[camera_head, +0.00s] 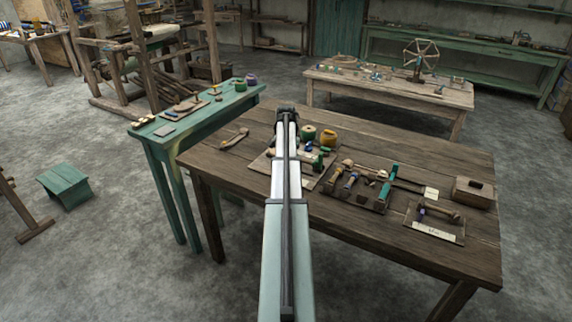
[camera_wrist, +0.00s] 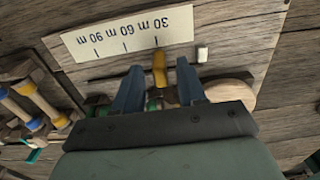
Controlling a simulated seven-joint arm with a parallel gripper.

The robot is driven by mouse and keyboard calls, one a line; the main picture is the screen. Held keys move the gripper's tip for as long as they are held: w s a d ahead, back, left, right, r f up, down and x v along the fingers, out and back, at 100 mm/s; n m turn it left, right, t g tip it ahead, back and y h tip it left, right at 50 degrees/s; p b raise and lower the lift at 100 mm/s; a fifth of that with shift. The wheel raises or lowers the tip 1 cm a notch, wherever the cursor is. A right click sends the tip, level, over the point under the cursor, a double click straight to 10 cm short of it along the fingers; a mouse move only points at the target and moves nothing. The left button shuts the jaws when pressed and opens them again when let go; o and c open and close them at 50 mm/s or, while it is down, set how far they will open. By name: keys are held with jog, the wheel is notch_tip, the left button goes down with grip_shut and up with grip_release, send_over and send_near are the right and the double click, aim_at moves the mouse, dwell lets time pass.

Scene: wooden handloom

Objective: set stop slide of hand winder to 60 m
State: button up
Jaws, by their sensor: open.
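The winder's pale scale strip (camera_wrist: 128,34) lies on the wooden surface in the wrist view, its figures 30 m, 60 m and 90 m upside down. A yellow slide piece (camera_wrist: 160,68) stands close to the strip, about level with the 30 m tick. My gripper (camera_wrist: 159,82) is open, with one blue finger on each side of the yellow piece. Gaps show on both sides, so the fingers appear not to touch it. The lower part of the winder is hidden behind my gripper. In the head view my arm hides the gripper.
A small white block (camera_wrist: 202,54) lies right of the yellow piece. A rounded wooden part (camera_wrist: 230,91) is close to the right finger. In the head view, a tool tray (camera_head: 378,205) and a wooden box (camera_head: 473,192) are on the table.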

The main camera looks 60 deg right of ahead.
jog(key=shift+f, duration=1)
grip_shut()
